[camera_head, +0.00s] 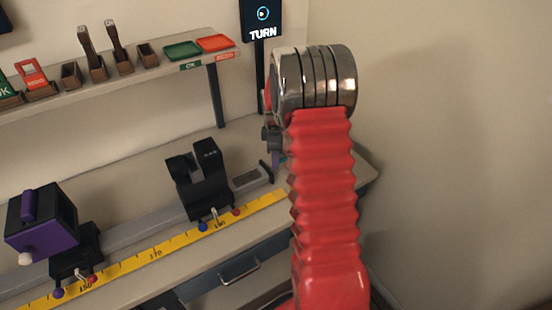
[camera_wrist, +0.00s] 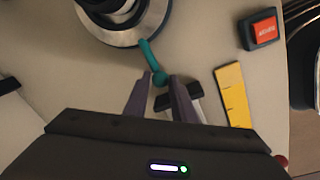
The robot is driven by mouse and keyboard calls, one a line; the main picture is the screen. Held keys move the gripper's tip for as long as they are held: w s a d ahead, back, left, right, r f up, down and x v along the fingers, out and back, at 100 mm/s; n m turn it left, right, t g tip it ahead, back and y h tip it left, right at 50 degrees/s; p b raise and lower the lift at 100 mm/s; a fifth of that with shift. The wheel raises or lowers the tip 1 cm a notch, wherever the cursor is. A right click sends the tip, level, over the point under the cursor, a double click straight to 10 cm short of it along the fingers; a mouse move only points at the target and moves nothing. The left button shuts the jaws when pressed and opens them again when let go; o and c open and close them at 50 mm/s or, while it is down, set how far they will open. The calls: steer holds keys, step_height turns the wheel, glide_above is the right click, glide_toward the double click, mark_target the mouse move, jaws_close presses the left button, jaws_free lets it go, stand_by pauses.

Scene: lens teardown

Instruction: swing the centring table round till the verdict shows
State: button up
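The centring table (camera_wrist: 122,36), a round metal base with dark and pale rings, is at the top of the wrist view, cut off by the frame edge. A teal crank handle (camera_wrist: 147,52) runs from its rim down to a small knob. My gripper (camera_wrist: 161,79) has its two grey fingers on either side of that knob, seemingly closed on it. In the head view my arm hides the table and most of the gripper. A dark display (camera_head: 262,18) there reads "TURN" below a blue circular icon.
An orange-topped block (camera_wrist: 262,29) lies right of the table, near a yellow scale (camera_wrist: 234,95). In the head view, a rail with a yellow ruler (camera_head: 155,254) carries a purple-and-black unit (camera_head: 41,222) and a black holder (camera_head: 203,180). A shelf (camera_head: 130,77) holds trays and tools.

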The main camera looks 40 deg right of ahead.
jaws_close()
steer(key=shift+s, duration=0.15)
stand_by(0.4)
